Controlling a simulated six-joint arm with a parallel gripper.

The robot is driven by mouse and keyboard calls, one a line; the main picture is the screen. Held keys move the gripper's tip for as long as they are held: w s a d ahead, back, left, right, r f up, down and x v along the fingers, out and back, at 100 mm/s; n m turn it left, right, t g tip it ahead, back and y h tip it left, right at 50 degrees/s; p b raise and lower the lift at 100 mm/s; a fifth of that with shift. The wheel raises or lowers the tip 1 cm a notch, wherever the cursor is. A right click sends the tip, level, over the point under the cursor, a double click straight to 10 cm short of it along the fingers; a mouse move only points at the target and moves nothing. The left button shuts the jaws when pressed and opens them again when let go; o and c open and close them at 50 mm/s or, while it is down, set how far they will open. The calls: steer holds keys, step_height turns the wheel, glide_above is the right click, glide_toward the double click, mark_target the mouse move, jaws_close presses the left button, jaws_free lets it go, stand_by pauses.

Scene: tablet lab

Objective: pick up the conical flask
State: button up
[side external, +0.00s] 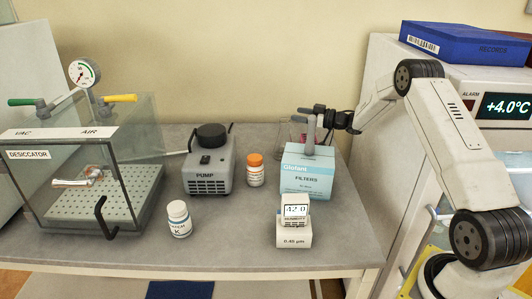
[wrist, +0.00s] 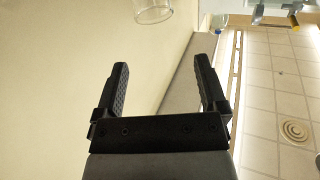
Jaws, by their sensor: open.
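A clear glass vessel (side external: 285,131) shows only in part behind the filters box in the side view; it may be the conical flask. Something reddish shows beside it near my gripper. In the wrist view a clear glass piece (wrist: 152,12) is cut off by the top edge, ahead of my fingertips; its full shape cannot be told. My gripper (side external: 312,122) is behind and above the filters box, close to the glass. In the wrist view my gripper (wrist: 160,62) has its black fingers apart, with nothing between them.
The blue filters box (side external: 306,176) stands in front of my gripper, with a humidity meter (side external: 295,212) before it. An orange-capped bottle (side external: 255,171), a pump (side external: 209,166), a white bottle (side external: 179,219) and a desiccator (side external: 135,140) stand further left. The front middle of the bench (side external: 235,240) is clear.

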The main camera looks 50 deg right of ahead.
mark_target(284, 138)
step_height(284, 138, down, 6)
steer(key=w, duration=0.1)
steer(key=shift+a, duration=0.25)
steer(key=shift+w+f, duration=0.1)
steer(key=shift+w, duration=0.1)
steer(key=shift+x, duration=3.05)
steer(key=shift+c, duration=0.2)
jaws_close()
